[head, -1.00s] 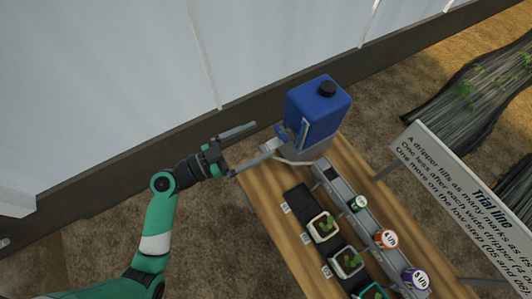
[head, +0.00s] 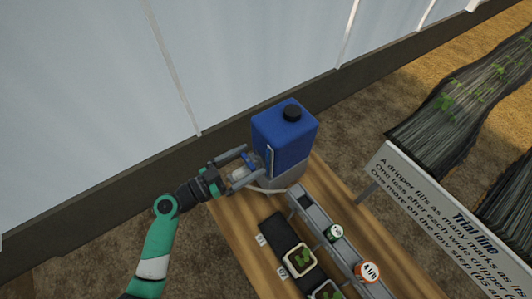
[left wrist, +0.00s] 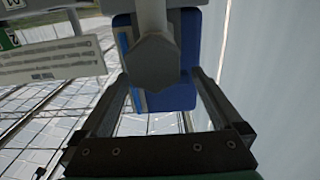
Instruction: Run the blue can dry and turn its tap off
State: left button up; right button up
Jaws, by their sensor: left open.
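The blue can (head: 285,138) with a black cap stands upright on a grey stand (head: 283,177) at the far end of the wooden bench. A pale strip runs up its near side; the liquid level cannot be read. The tap (head: 239,173) sticks out low on the can's left side, small and partly hidden by my fingers. My left gripper (head: 250,169) is open, its fingers on either side of the tap. In the left wrist view my open fingers (left wrist: 157,82) flank a grey hexagonal fitting (left wrist: 155,62), with the blue can (left wrist: 187,50) behind. My right gripper is out of view.
A grey rail (head: 337,250) with round labelled drippers runs along the bench (head: 236,232), beside a dark tray with small plant pots (head: 300,260). A sign (head: 440,215) stands at right. A pale wall (head: 90,80) rises behind.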

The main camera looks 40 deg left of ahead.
pick_arm(q)
jog(key=shift+w+d, duration=0.1)
jog(key=shift+w, duration=0.35)
jog(key=shift+s, duration=0.15)
jog(key=shift+c, duration=0.9)
jog(key=c, duration=1)
jog(key=shift+c, duration=0.2)
